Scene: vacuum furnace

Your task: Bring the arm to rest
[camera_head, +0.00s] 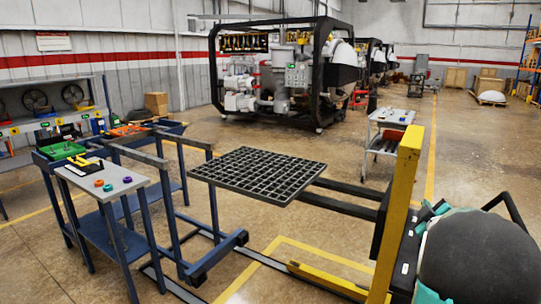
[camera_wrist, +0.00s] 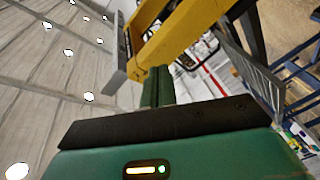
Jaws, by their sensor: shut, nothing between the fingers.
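In the wrist view my gripper (camera_wrist: 157,72) shows as two green fingers side by side with no visible gap. They are shut, with nothing held between them. The wrist view tilts up toward the ceiling, and a yellow beam (camera_wrist: 190,38) crosses just beyond the fingertips. I cannot tell whether the fingers touch it. In the head view I cannot make out the gripper; teal and dark parts crowd the right edge beside a yellow upright post (camera_head: 398,210).
A black grid tray (camera_head: 258,174) sits on dark fork arms left of the yellow post. A blue-legged table (camera_head: 108,182) with small coloured rings stands at the left. A grey cart (camera_head: 388,118) stands behind. The black-framed furnace (camera_head: 280,75) is at the back. Open floor lies between.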

